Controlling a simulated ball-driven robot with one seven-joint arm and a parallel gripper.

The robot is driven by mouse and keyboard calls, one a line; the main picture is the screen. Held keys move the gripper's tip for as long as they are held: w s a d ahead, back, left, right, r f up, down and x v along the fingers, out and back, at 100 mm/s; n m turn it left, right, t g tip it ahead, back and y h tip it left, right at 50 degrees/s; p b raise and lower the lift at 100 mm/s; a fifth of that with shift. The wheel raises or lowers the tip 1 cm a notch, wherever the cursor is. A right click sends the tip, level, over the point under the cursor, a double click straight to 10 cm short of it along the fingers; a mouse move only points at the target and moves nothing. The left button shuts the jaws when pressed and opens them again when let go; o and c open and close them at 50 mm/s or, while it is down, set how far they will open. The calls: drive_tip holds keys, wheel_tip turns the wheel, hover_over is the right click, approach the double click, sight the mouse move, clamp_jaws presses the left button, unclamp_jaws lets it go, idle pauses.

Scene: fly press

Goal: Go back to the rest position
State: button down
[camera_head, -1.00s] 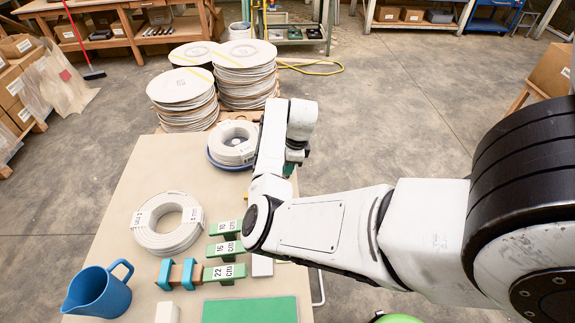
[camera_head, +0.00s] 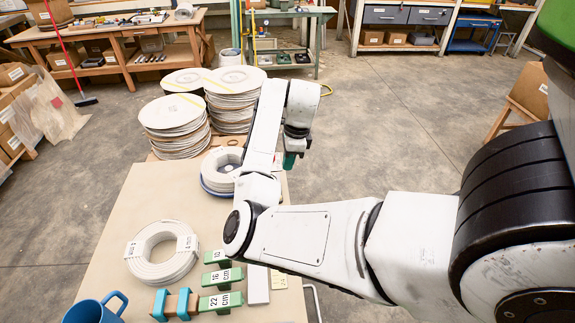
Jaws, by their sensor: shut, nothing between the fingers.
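My gripper (camera_head: 290,160) shows as a small green tip below my wrist, above the far right side of the table. It is shut, with nothing seen in it. My white arm reaches in from the right and crosses over the table's right edge. The tan table (camera_head: 128,215) lies below, and my arm hides part of its right side.
A white cable coil (camera_head: 142,268), a blue jug (camera_head: 92,312) and green labelled blocks (camera_head: 222,277) lie on the near table. Another coil (camera_head: 213,172) sits in a blue dish behind. Stacks of white discs (camera_head: 172,135) stand beyond. The floor at right (camera_head: 410,130) is clear.

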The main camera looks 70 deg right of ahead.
idle(0.8)
drive_tip(key=s+a+f+n, duration=0.1)
drive_tip(key=a+f+n, duration=0.2)
drive_tip(key=a+n, duration=0.4)
drive_tip(key=s+a+f+n+h, duration=0.1)
drive_tip(key=a+f+n, duration=0.2)
drive_tip(key=a+n, duration=0.5)
drive_tip(key=s+a+f+n+h, duration=0.1)
drive_tip(key=s+a+f+n, duration=0.1)
drive_tip(key=a+n, duration=0.6)
drive_tip(key=shift+a+f+n+g, duration=0.25)
drive_tip(key=shift+f+n+g, duration=0.25)
drive_tip(key=shift+n, duration=0.4)
drive_tip(key=s+a+n, duration=0.1)
drive_tip(key=a+n, duration=0.1)
drive_tip(key=a, duration=0.1)
drive_tip(key=s+a+f+n+y, duration=0.1)
drive_tip(key=s+a+n, duration=0.1)
drive_tip(key=a, duration=0.2)
drive_tip(key=s+a+f+n, duration=0.1)
drive_tip(key=s+a+n, duration=0.1)
drive_tip(key=a, duration=0.1)
drive_tip(key=shift+a, duration=0.3)
drive_tip(key=shift+d, duration=0.1)
